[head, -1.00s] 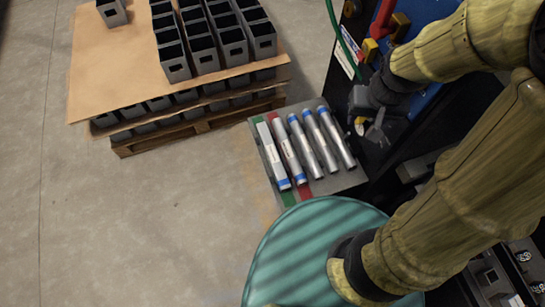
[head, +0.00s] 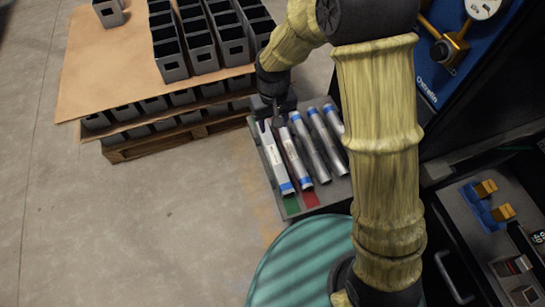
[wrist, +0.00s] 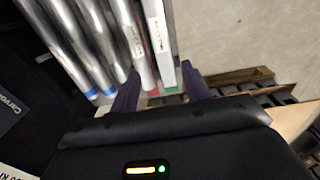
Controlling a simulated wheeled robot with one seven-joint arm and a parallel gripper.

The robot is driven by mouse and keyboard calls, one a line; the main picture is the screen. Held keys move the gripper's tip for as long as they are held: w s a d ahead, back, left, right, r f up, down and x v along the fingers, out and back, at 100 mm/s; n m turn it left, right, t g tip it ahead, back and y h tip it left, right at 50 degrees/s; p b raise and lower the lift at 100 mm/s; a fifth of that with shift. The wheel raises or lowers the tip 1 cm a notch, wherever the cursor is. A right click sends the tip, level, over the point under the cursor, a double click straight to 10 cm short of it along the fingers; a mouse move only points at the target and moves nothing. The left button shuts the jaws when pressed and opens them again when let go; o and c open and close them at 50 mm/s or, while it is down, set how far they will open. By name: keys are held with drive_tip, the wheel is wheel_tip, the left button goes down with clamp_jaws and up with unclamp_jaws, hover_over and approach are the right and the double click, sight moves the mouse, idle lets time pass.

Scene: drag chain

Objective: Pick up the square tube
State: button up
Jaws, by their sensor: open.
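The square tube (head: 274,157), pale with a white label and a blue band near its front end, lies at the left of the grey tray (head: 336,187), over the green strip. It is the rightmost tube in the wrist view (wrist: 160,42). My gripper (head: 269,118) is open at the tube's far end in the head view. In the wrist view its two dark fingers (wrist: 161,75) stand on either side of the ends of the square tube and the labelled tube beside it. I cannot tell the height of the fingertips above them.
Several round tubes (head: 323,143) lie beside the square tube, the nearest one over a red strip. A pallet (head: 165,146) of grey boxes stands behind left. A teal drum top (head: 300,255) is in front. A dark cabinet is at right. Floor at left is clear.

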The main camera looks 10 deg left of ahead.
drive_tip(key=b, duration=0.1)
approach(274, 154)
drive_tip(key=f, duration=0.5)
drive_tip(key=shift+w+a+f, duration=0.15)
drive_tip(key=shift+w+f, duration=0.05)
drive_tip(key=shift+w, duration=0.05)
drive_tip(key=shift+s+f, duration=0.15)
drive_tip(key=shift+f, duration=1.15)
drive_tip(key=shift+s+f, duration=0.15)
drive_tip(key=shift+f, duration=1.15)
drive_tip(key=c, duration=1)
clamp_jaws()
drive_tip(key=shift+r, duration=0.1)
